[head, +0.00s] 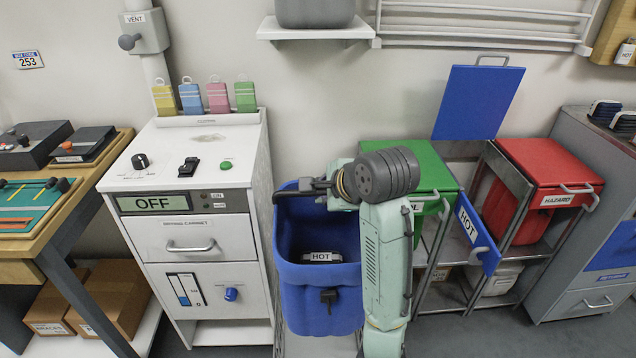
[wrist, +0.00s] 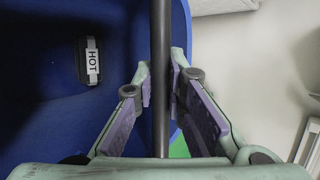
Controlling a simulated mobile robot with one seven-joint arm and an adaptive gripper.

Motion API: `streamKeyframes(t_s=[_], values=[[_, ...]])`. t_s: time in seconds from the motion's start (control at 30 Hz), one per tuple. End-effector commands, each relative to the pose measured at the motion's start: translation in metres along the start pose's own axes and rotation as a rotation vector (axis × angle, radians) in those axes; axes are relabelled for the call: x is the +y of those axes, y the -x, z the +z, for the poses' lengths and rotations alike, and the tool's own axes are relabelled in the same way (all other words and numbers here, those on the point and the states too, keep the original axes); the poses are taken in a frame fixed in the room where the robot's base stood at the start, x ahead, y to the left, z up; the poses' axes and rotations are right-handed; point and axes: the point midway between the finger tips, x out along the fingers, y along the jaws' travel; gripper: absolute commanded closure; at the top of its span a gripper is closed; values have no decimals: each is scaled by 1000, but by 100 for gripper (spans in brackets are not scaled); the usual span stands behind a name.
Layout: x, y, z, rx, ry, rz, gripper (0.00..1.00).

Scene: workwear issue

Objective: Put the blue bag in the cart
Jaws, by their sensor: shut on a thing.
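The blue bag (head: 318,300) is a deep, open-topped blue container, upright in the middle of the head view. A small HOT label (head: 322,257) shows inside it. My gripper (head: 310,187) is at its top edge, shut on a dark bar (wrist: 160,45) that looks like the bag's handle. In the wrist view the bag's blue inside (wrist: 50,120) fills the left. The cart appears to be the metal-framed rack (head: 490,160) to the right. It has a gap between its green and red bins, with a raised blue lid (head: 478,100) above. My arm hides part of the green side.
A green bin (head: 425,165) and a red HAZARD bin (head: 545,165) flank the gap. A blue HOT flap (head: 475,235) tilts out at the front. A white cabinet (head: 200,235) stands close left of the bag. A grey cabinet (head: 590,240) stands right.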

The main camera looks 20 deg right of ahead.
Motion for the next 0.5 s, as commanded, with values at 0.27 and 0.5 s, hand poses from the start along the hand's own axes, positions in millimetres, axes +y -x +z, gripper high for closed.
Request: streamKeyframes(t_s=[0.27,0.5], values=[[14,-14,-2,-4,-1,-2,100],[34,-32,-8,-5,-1,-1,100]])
